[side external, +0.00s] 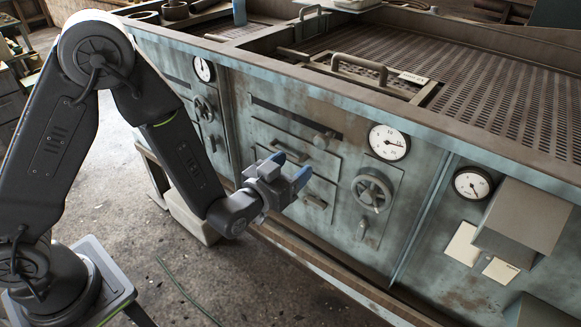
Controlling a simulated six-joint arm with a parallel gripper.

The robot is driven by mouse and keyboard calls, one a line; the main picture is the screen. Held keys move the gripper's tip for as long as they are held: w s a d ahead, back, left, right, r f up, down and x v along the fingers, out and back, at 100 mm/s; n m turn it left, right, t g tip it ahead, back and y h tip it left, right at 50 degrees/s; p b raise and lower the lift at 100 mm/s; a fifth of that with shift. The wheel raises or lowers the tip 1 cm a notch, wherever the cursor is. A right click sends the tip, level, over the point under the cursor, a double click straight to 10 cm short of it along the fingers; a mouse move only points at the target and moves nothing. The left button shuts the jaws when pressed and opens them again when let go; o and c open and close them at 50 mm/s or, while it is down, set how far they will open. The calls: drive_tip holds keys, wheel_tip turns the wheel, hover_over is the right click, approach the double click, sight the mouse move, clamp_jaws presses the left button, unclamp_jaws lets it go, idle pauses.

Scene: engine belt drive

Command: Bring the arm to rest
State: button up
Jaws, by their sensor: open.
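My gripper (289,168) is open and empty, with two blue-tipped fingers apart. It hangs in the air in front of the worn blue-green machine cabinet (272,128). In the picture its fingers overlap the cabinet's drawer fronts; I cannot tell the exact gap to them. My arm rises from its pedestal at the lower left, bends at a high elbow and slopes down to the gripper. No belt or pulley of an engine can be made out.
The cabinet front carries a handwheel (372,191), a round gauge (389,142), another gauge (472,183) and a protruding metal box (523,222). A perforated top (480,95) has a raised handle (359,66). A pale block (192,217) stands on the floor. Open concrete floor (120,190) lies below the arm.

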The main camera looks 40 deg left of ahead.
drive_tip(key=shift+r, duration=0.1)
drive_tip(key=s+a+r+g+h, duration=0.1)
drive_tip(key=s+a+r+g, duration=0.15)
drive_tip(key=r, duration=0.25)
drive_tip(key=s+a+r+g+h, duration=0.1)
drive_tip(key=s+a+r+g, duration=0.15)
drive_tip(key=r, duration=0.25)
drive_tip(key=s+a+r+g+y, duration=0.1)
drive_tip(key=s+a+g, duration=0.1)
drive_tip(key=s, duration=0.7)
drive_tip(key=s+a+r+g+y, duration=0.1)
drive_tip(key=s+g, duration=0.4)
drive_tip(key=s, duration=0.5)
drive_tip(key=a+r, duration=0.1)
drive_tip(key=a, duration=0.1)
drive_tip(key=shift+s+a+r, duration=0.2)
drive_tip(key=shift+a+r, duration=0.1)
drive_tip(key=shift+a, duration=0.05)
